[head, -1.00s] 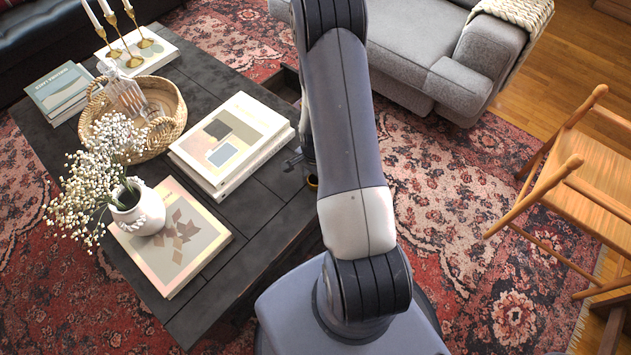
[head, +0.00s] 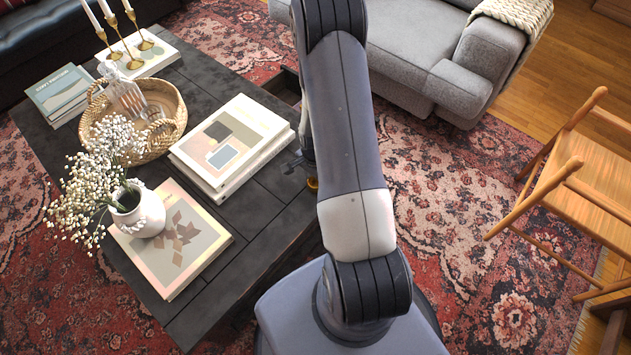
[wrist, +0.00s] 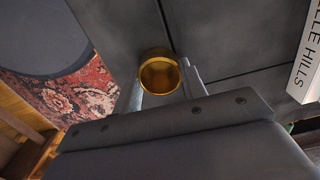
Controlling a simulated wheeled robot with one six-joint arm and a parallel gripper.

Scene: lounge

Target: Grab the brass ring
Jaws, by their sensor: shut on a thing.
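The brass ring (wrist: 154,54) shows in the wrist view as a shiny gold band between the two fingers of my gripper (wrist: 162,85). My gripper is shut on it, over the dark coffee table (wrist: 235,45). In the head view a small gold part of the brass ring (head: 312,184) shows at the table's right edge, beside my arm. My arm hides most of my gripper there. I cannot tell whether the ring still touches the table top.
A stack of books (head: 228,150) lies just left of my gripper on the coffee table (head: 258,221). A white vase of flowers (head: 140,212), a woven tray (head: 172,101) and brass candlesticks (head: 128,57) stand further left. A grey sofa (head: 420,55) and a wooden chair (head: 585,190) stand right.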

